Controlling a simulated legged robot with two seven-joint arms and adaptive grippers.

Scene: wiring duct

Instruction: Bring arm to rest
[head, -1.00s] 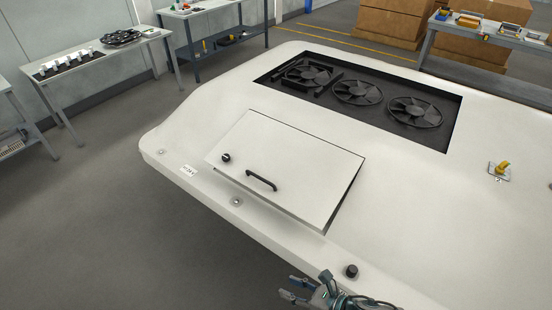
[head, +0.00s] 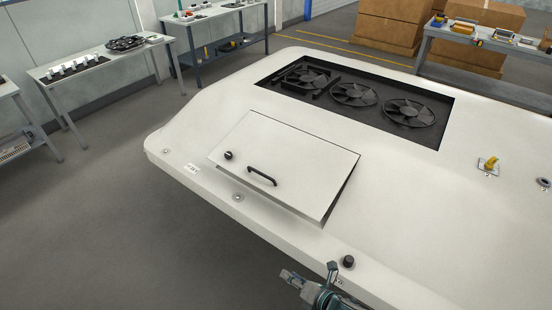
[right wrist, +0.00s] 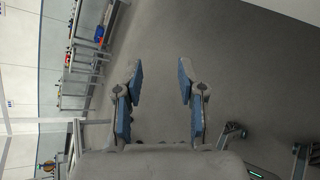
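My right gripper (head: 300,281) shows at the bottom of the head view, beside the near edge of the white housing (head: 440,215). In the right wrist view my right gripper (right wrist: 160,75) is open, its two blue-padded fingers wide apart with nothing between them. Bare grey floor shows beyond the fingers. My left gripper is not seen in the head view. The hatch lid (head: 285,165) with its black handle (head: 262,176) sits slightly raised along its right side, and no gripper touches it.
Several black fans lie in the dark recess (head: 442,146) of the housing. A black knob (head: 348,261) stands near the gripper, and a yellow switch (head: 490,163) is at right. A table (head: 100,69) stands at left. The floor left of the housing is clear.

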